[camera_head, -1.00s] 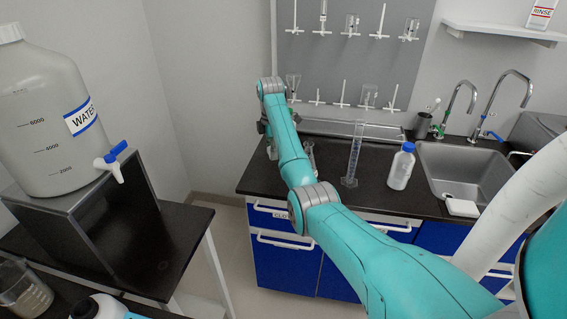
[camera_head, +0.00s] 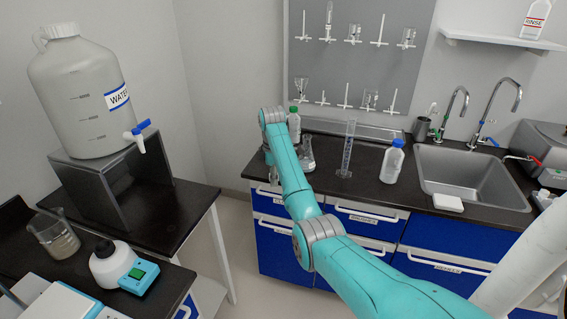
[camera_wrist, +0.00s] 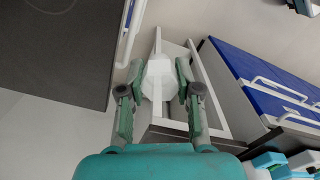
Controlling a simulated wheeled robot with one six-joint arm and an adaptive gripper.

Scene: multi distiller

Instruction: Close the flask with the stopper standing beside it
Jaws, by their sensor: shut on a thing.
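In the wrist view my gripper (camera_wrist: 160,68) has its two fingers on either side of a pale, faceted piece (camera_wrist: 159,84). It looks like the stopper, and the fingers are shut on it. In the head view a clear conical flask (camera_head: 307,157) stands upright on the dark counter, just right of my wrist. My arm hides part of the area around it. My fingers and the held piece cannot be made out clearly in the head view. The flask cannot be made out in the wrist view.
On the counter (camera_head: 360,190) stand a green-capped bottle (camera_head: 294,124), a tall graduated cylinder (camera_head: 347,150) and a blue-capped bottle (camera_head: 392,163). A sink (camera_head: 465,180) is at the right. A side table at the left carries a large water jug (camera_head: 80,95).

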